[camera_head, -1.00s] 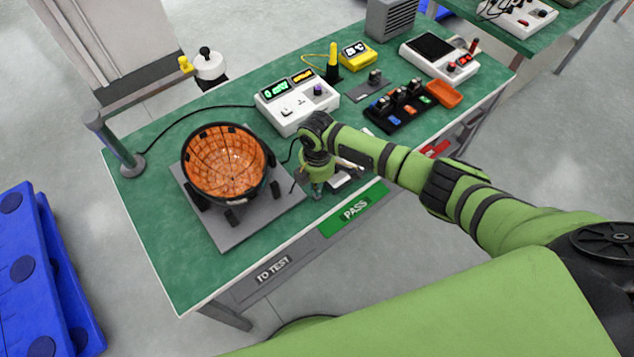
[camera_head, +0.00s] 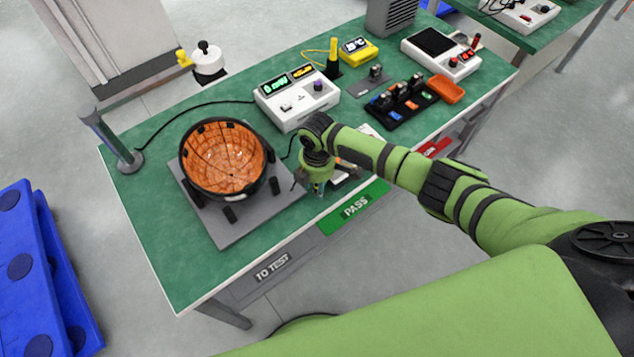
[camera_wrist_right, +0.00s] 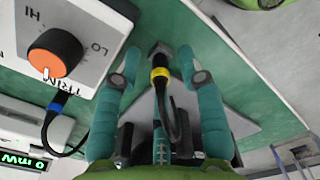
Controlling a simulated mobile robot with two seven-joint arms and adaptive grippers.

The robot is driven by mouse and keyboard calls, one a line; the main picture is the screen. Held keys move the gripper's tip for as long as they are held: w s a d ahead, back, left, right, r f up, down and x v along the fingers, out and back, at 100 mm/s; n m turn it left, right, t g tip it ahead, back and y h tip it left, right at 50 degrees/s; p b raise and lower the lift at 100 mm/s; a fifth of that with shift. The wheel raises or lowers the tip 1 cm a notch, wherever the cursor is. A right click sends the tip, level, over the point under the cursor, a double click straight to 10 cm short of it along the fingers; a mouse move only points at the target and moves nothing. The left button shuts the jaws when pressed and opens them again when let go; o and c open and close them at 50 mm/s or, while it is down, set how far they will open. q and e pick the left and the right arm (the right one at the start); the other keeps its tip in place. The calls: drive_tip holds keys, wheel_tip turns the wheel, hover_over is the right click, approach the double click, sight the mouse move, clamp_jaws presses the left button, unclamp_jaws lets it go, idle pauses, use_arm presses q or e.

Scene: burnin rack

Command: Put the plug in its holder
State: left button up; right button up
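My right gripper (camera_head: 319,188) is low over the front edge of the green table, right of the grey plate with the orange-lined bowl. In the right wrist view its teal fingers (camera_wrist_right: 160,58) stand apart, with gaps visible beside the plug. The plug (camera_wrist_right: 160,72), with a metal end, a yellow band and a curved black cable, lies between them. I cannot tell whether any finger touches it. In the head view the plug is hidden by the gripper. I cannot clearly make out its holder. My left gripper is in neither view.
The bowl (camera_head: 224,160) is to the left. A black tray (camera_head: 401,105) and orange bin (camera_head: 446,89) are to the right.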

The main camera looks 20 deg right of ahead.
wheel_tip(320, 180, up, 12)
idle(0.7)
drive_tip(key=shift+s, duration=0.1)
idle(0.3)
